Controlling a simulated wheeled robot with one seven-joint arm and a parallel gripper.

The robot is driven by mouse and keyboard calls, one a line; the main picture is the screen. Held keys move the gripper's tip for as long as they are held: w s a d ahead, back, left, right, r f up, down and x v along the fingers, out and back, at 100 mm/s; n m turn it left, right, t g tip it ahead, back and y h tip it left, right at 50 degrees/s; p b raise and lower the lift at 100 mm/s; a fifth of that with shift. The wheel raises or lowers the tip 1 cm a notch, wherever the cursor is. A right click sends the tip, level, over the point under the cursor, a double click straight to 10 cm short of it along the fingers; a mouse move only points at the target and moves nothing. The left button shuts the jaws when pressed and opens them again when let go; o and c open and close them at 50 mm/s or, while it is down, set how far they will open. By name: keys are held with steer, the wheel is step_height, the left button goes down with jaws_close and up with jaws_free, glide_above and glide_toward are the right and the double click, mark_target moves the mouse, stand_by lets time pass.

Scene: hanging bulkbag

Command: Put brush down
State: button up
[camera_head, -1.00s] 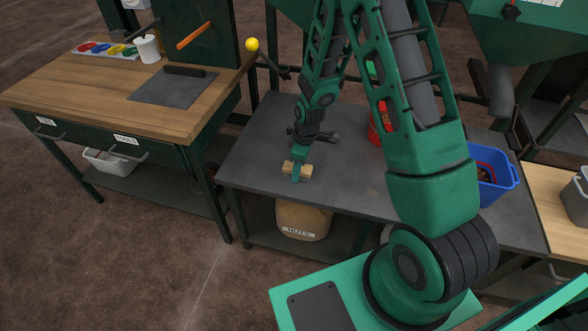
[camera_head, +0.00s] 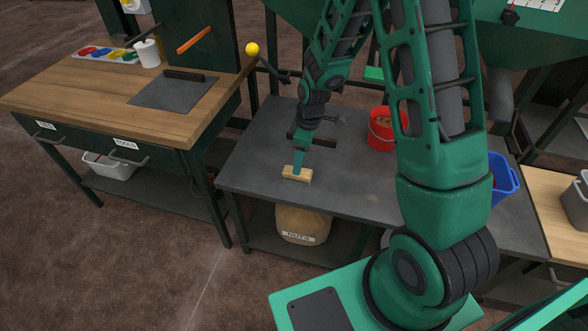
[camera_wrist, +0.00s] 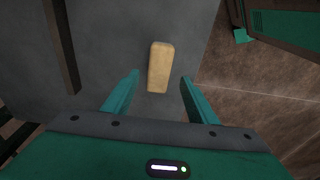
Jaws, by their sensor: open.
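The brush shows as a tan wooden block (camera_head: 297,174) lying on the dark grey table near its front edge. In the wrist view the brush (camera_wrist: 160,66) lies just beyond and between my fingertips, with a gap on both sides. My gripper (camera_wrist: 160,82) is open and empty, its two green fingers apart. In the head view my gripper (camera_head: 299,163) is just behind the brush. No bristles show from these angles.
A red bucket (camera_head: 381,134) stands on the grey table (camera_head: 250,170) to the right, and a blue bin (camera_head: 504,178) farther right. A dark bar lies behind my gripper. A wooden workbench (camera_head: 60,95) stands at the left. A sack (camera_head: 303,222) sits on the shelf below.

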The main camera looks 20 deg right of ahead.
mark_target(302, 172)
steer(key=shift+s+d+r, duration=0.1)
steer(key=shift+d+r, duration=0.05)
steer(key=shift+r, duration=0.9)
steer(key=shift+s+d+r, duration=0.1)
steer(key=shift+r, duration=0.9)
